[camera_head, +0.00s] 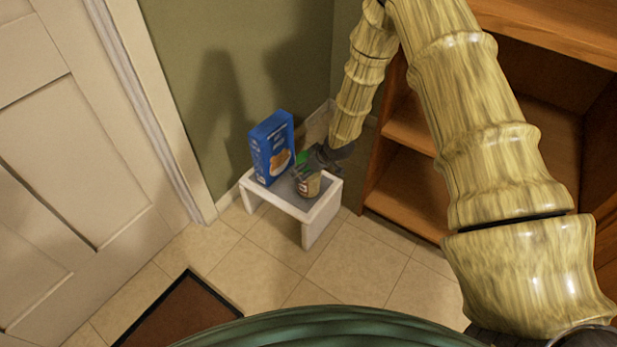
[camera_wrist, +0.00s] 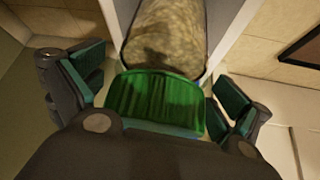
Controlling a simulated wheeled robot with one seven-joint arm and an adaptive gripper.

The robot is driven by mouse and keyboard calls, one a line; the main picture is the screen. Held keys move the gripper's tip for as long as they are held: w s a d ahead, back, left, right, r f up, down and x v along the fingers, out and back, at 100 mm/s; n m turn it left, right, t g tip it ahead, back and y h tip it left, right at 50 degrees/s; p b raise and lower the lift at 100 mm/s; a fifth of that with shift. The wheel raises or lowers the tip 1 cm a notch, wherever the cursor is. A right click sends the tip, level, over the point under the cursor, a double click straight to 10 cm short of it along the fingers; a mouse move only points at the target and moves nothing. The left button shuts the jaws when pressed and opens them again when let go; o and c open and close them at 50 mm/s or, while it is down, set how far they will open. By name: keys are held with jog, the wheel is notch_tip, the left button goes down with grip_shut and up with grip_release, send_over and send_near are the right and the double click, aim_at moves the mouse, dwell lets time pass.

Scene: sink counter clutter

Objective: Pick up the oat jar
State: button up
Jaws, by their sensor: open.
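The oat jar (camera_head: 309,187) stands on a small white stool (camera_head: 320,211) in the head view, partly hidden behind my gripper (camera_head: 309,167). In the wrist view the jar (camera_wrist: 167,38) shows a speckled tan body and a green lid (camera_wrist: 155,100) facing the camera. My gripper (camera_wrist: 157,103) is open in the wrist view, with one finger on each side of the lid. Whether anything touches the jar cannot be told.
A tall blue box (camera_head: 272,148) stands on the stool just left of the jar. A wooden shelf unit (camera_head: 405,170) rises to the right, and an olive wall is behind. A brown mat (camera_head: 183,315) lies on the tiled floor near a white door (camera_head: 70,150).

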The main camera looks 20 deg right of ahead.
jog(key=shift+r, duration=0.1)
jog(key=c, duration=1.4)
